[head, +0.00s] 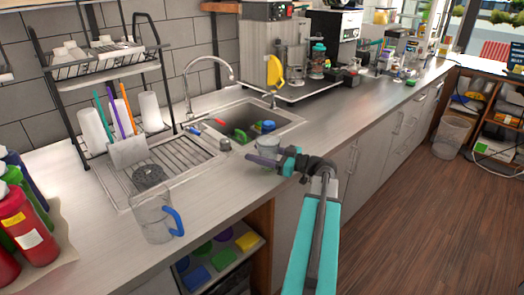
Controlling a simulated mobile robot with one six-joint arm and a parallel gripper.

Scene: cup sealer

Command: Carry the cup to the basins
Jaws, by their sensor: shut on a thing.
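My gripper (286,162) is shut on a small grey-white cup (265,146). The cup is just in front of the sink's near edge in the picture; the gap between cup and counter is hard to tell. The sink basin (283,116) is set into the counter behind the cup, with a green item (240,134) and a blue item (268,126) inside. A ribbed drainboard (165,163) adjoins the basin on the left. The gripper hides part of the cup's right side.
A curved faucet (188,92) rises behind the basin. A clear pitcher with a blue handle (153,218) stands at the near left. A rack (100,68) stands at the back left, and red bottles (25,225) stand at the left edge. Machines (275,62) stand beyond the sink.

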